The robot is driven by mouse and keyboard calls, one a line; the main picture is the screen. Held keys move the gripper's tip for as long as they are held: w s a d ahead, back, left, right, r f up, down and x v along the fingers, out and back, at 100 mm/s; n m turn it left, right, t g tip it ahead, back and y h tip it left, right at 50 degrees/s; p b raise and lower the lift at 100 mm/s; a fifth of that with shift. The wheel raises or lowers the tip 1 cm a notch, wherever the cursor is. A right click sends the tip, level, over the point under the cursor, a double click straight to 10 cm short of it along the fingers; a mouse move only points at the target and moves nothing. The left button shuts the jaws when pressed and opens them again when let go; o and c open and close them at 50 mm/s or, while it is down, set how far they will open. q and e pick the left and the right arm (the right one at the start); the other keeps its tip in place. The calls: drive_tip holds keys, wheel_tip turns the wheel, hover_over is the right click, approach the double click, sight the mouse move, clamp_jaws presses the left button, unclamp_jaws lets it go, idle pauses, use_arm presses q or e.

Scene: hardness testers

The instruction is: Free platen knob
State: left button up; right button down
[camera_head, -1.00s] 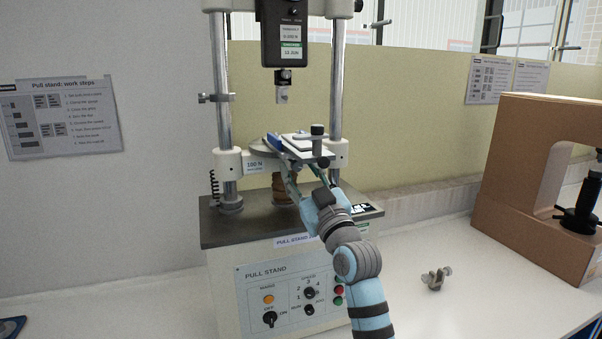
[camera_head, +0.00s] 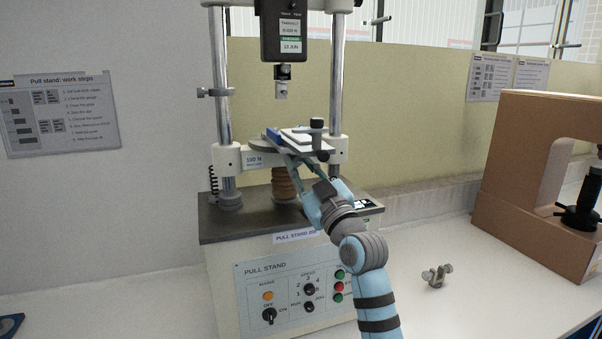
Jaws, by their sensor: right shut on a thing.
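The round grey platen (camera_head: 262,146) is on the pull stand's crossbeam between two steel columns. A white plate with a blue edge piece (camera_head: 274,135) lies on it. A dark knob (camera_head: 317,124) on a grey bracket stands at the platen's front right. My right gripper (camera_head: 306,163) reaches up from the lower right to the platen's front edge, just below this knob. Its fingers are closed in on the platen knob; the exact contact is too small to make out. My left gripper is not in view.
The force gauge (camera_head: 284,32) with its hook hangs above the platen. The control panel (camera_head: 296,290) faces front below. A small metal clamp (camera_head: 436,276) lies on the white bench at right. A brown C-shaped tester (camera_head: 515,165) stands further right.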

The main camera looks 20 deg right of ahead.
drive_tip(key=n+g+y+b, duration=0.1)
drive_tip(key=n, duration=0.3)
drive_tip(key=shift+d+f+y+b, duration=0.1)
drive_tip(key=shift+y+b, duration=0.3)
drive_tip(key=shift+n+g+y, duration=0.5)
drive_tip(key=shift+n+g, duration=0.2)
drive_tip(key=shift+n, duration=1)
drive_tip(key=c, duration=1.4)
unclamp_jaws()
drive_tip(key=shift+r, duration=0.2)
drive_tip(key=shift+c, duration=0.2)
drive_tip(key=shift+s+d, duration=0.1)
drive_tip(key=v, duration=0.8)
